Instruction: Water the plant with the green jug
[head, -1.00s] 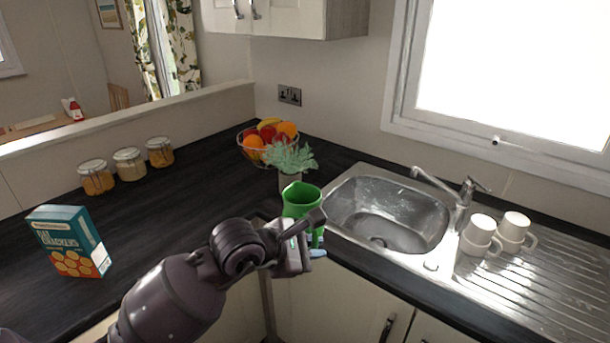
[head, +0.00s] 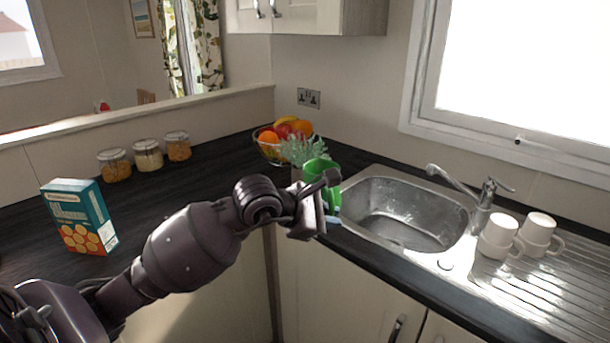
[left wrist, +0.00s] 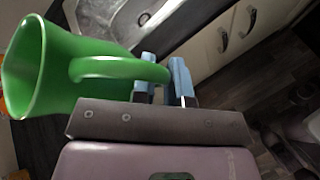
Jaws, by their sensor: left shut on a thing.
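The green jug (head: 324,174) is at the counter corner beside the sink in the head view. My left gripper (head: 329,208) is shut on its handle; in the left wrist view the blue fingers (left wrist: 166,82) close on the handle of the jug (left wrist: 85,62). The jug looks tilted in the head view, leaning toward the plant. The plant (head: 301,150), with pale green leaves, stands just behind the jug. Its pot is mostly hidden by the jug and my gripper. Whether water is in the jug or flowing cannot be seen. My right gripper is not in view.
A fruit bowl (head: 270,148) stands behind the plant. The steel sink (head: 347,215) with its tap (head: 487,190) is right of the jug, with two white mugs (head: 500,232) on the drainer. Several jars (head: 147,157) and a cracker box (head: 80,217) stand on the left counter.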

